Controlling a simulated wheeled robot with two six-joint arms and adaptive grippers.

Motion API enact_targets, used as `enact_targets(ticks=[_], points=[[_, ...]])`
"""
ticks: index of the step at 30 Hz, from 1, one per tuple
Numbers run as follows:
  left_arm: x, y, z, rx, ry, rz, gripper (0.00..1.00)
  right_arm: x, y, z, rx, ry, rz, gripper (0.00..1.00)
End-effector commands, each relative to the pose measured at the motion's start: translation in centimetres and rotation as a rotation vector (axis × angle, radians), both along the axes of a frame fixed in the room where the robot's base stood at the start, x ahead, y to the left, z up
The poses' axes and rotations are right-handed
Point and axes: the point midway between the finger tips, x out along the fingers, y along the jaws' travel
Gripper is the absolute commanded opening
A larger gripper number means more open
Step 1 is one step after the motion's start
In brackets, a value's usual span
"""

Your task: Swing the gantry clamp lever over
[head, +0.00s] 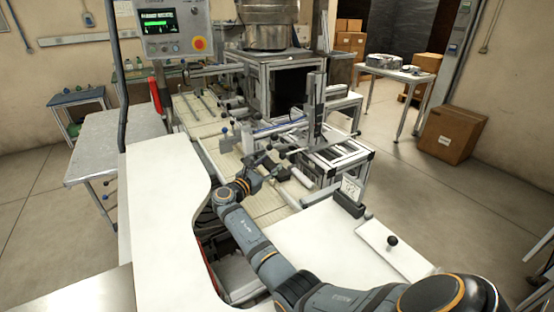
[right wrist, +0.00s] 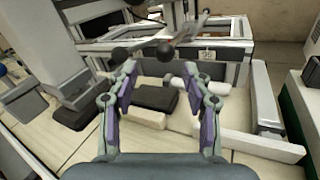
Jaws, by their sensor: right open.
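My right gripper (head: 268,164) reaches in from the lower right to the front of the gantry frame. In the right wrist view my right gripper (right wrist: 160,70) is open, its two fingers apart with nothing held. A metal lever with a black ball knob (right wrist: 166,51) crosses just beyond and above the fingertips, apart from them as far as I can see. A second black knob (right wrist: 121,54) is close by the left fingertip; whether they touch is unclear. In the head view the gantry (head: 317,105) stands upright on its aluminium frame. I cannot tell for sure which knob belongs to the clamp lever.
A dark block (right wrist: 154,97) and a white block (right wrist: 141,117) lie below, between the fingers. A control panel (head: 172,25) stands at the back left. A white table (head: 330,250) with a small sign (head: 351,188) lies front right. A cardboard box (head: 451,134) is on the floor.

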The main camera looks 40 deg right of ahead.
Motion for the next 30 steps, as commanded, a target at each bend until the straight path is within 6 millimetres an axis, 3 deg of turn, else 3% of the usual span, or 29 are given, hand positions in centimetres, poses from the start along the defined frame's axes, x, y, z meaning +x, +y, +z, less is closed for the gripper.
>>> enact_targets(ticks=[3,9,26,30], points=[[0.0,0.0,0.0,0.0,0.0,0.0,0.48,-0.8,2.8,-0.1,0.004,0.0,0.002,0.5],[0.1,-0.1,0.0,-0.001,-0.001,0.0,0.48,-1.7,5.4,0.0,0.002,0.0,0.001,0.5],[0.1,-0.1,0.0,-0.001,-0.001,0.0,0.48,-1.9,5.8,0.1,-0.001,0.0,0.0,0.5],[0.1,-0.1,1.2,-0.001,-0.001,0.0,0.48,-1.9,5.8,1.3,-0.001,-0.001,0.001,0.5]])
